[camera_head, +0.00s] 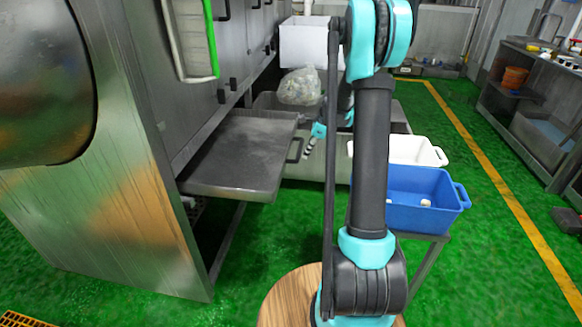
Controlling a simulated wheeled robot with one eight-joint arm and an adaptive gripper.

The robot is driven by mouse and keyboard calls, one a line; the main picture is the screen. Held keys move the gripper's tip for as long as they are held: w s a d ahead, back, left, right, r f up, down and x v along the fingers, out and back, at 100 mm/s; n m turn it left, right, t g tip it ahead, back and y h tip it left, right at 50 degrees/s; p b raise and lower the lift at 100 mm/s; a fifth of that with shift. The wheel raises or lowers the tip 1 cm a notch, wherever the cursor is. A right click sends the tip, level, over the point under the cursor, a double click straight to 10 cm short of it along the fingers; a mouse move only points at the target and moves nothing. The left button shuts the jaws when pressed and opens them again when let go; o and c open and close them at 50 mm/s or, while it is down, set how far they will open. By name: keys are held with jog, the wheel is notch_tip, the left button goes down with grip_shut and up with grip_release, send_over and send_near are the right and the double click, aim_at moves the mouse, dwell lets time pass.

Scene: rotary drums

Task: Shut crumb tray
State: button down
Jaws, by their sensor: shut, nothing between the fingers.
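The crumb tray (232,155) is a flat grey metal tray that sticks out from the front of the steel machine, left of my arm. A dark handle (295,149) shows at its right front end. My gripper (310,150) is small in the picture, just right of that handle, with its teal and black fingers pointing down and left. It is shut with nothing in it. I cannot tell whether it touches the tray or handle. My arm hides part of the area to the right of the gripper.
The steel machine (135,200) fills the left side. A clear bag (300,87) and a white box (303,42) are behind the tray. A blue bin (415,205) and a white bin (418,150) stand right of my arm. Green floor is open further right.

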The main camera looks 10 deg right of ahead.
jog(key=w+a+f, duration=0.2)
jog(key=a+f, duration=0.5)
jog(key=f, duration=0.2)
jog(key=shift+w, duration=0.2)
jog(key=shift+a+f, duration=0.1)
jog(key=shift+a, duration=0.1)
send_near(219, 170)
jog(key=x, duration=0.5)
jog(key=shift+w+a+f, duration=0.1)
jog(key=shift+w+a, duration=0.05)
